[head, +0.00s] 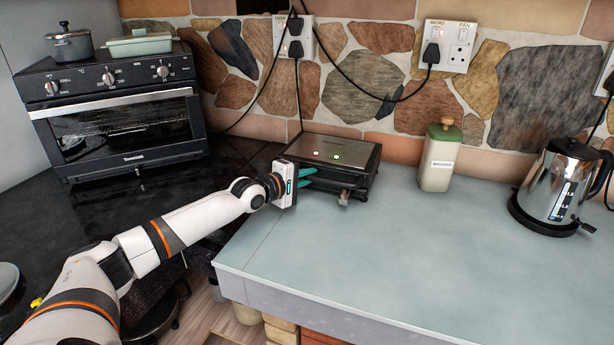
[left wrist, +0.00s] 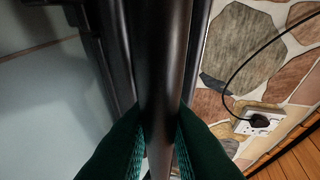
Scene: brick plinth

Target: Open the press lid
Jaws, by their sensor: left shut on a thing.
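In the left wrist view, the green fingers (left wrist: 160,145) are shut on a dark round bar, the press handle (left wrist: 166,60), which runs through the middle of the view. The gripper hides part of the press front. My right gripper is in neither view.
A black toaster oven (head: 115,110) with pots on top stands at the left. A green-lidded canister (head: 439,157) and a steel kettle (head: 556,185) stand to the right. Black cables hang from wall sockets (head: 449,46) behind the press. The counter front (head: 400,235) is clear.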

